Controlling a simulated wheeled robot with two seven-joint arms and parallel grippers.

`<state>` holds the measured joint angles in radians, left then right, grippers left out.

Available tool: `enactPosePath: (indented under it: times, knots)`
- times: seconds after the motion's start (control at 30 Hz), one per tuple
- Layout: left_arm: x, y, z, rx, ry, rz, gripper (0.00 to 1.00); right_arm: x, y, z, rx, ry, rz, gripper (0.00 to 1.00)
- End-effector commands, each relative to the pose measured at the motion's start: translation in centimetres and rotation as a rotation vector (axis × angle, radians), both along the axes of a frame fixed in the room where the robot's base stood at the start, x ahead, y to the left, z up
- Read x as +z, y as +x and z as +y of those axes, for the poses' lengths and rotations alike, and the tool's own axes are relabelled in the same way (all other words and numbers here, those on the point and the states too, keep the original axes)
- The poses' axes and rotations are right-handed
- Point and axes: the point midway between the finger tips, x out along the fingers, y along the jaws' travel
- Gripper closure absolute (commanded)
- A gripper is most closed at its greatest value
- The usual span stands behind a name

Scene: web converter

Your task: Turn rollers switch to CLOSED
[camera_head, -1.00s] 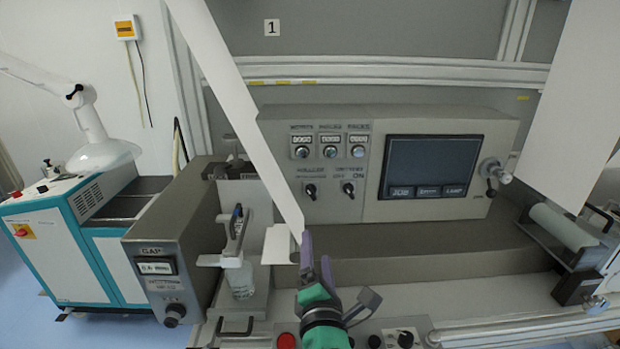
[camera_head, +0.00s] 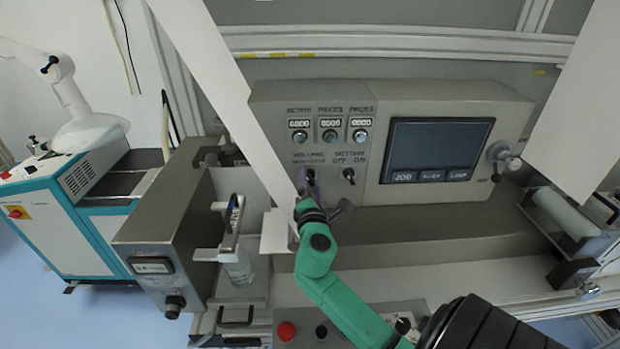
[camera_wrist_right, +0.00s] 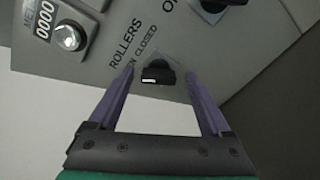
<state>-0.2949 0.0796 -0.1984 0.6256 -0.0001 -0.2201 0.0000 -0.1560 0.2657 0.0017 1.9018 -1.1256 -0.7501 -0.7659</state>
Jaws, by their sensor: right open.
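The rollers switch is a black rotary knob on a grey control panel (camera_head: 268,98). In the right wrist view the rollers switch (camera_wrist_right: 158,72) sits below the printed words ROLLERS and CLOSED, with part of the OPEN label hidden by a finger. My right gripper (camera_head: 306,182) reaches up to the panel at this switch and largely covers it in the head view. In the wrist view the right gripper (camera_wrist_right: 163,85) is open, its two purple fingers on either side of the knob with gaps. Whether a fingertip touches the panel cannot be told. My left gripper is not in view.
A second black switch (camera_head: 349,176) is just right of the rollers switch. A dark screen (camera_head: 437,150) lies further right. A white web strip (camera_head: 215,75) runs diagonally close by my gripper's left. A red button (camera_head: 286,331) is on the lower panel.

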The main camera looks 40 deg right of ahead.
Motion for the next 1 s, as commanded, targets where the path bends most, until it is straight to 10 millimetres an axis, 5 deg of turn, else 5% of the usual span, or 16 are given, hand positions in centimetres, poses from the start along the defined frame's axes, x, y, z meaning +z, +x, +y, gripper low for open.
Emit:
enactPosePath:
  times: [0.27,0.47,1.0]
  knots:
    - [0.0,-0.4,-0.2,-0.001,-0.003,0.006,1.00,-0.1,0.2,-0.2,0.000,0.000,0.000,0.21]
    - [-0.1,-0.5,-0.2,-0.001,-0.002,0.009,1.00,-0.1,0.2,-0.2,0.000,0.000,0.000,0.98]
    - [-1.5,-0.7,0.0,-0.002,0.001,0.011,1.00,-0.4,0.2,-0.1,-0.001,0.105,-0.079,1.00]
